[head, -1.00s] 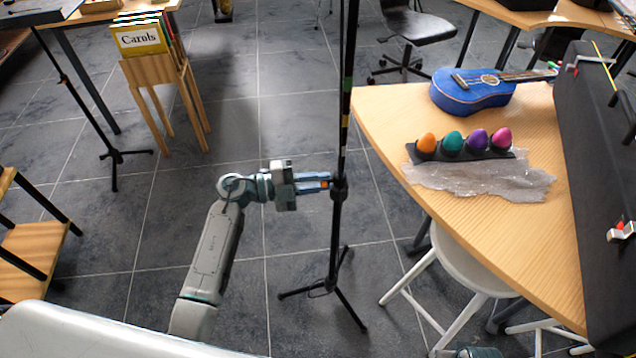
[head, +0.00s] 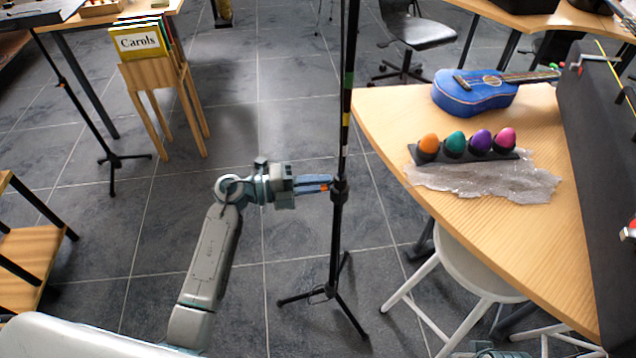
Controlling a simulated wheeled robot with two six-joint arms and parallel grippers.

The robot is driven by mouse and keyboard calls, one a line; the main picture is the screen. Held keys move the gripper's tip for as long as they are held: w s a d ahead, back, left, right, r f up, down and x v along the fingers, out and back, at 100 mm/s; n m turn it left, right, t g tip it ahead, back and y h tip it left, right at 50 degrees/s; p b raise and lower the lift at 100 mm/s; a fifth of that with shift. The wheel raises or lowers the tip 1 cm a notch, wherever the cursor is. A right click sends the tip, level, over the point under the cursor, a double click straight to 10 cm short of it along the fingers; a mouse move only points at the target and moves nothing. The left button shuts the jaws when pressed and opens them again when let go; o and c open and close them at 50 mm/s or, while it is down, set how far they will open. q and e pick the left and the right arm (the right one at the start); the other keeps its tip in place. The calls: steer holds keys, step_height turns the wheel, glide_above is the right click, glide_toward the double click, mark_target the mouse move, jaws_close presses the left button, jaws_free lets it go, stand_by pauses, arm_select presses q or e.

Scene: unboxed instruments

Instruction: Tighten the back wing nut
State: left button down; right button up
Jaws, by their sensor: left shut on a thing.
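A tall black stand (head: 337,228) with a thin pole and tripod legs stands upright on the floor in the middle of the head view. My left gripper (head: 328,185) reaches it from the left, level, at the black collar (head: 340,191) on the pole. Its blue fingers are shut on a small orange piece at the collar's left side, seemingly the wing nut. The fingers hide most of it, so its angle cannot be told. Only a sliver of what seems my right arm shows at the bottom edge; its fingertips are out of view.
A wooden table (head: 520,250) on the right bears a blue ukulele (head: 470,94), a black holder (head: 465,156) with colored egg shapes, and bubble wrap (head: 485,182). A white stool (head: 465,262) stands under its edge. A wooden rack (head: 160,75) holds songbooks. Floor left of the stand is clear.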

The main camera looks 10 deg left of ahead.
arm_select(q)
steer(key=shift+f, duration=0.1)
steer(key=c, duration=1.4)
jaws_free()
steer(key=shift+a, duration=0.1)
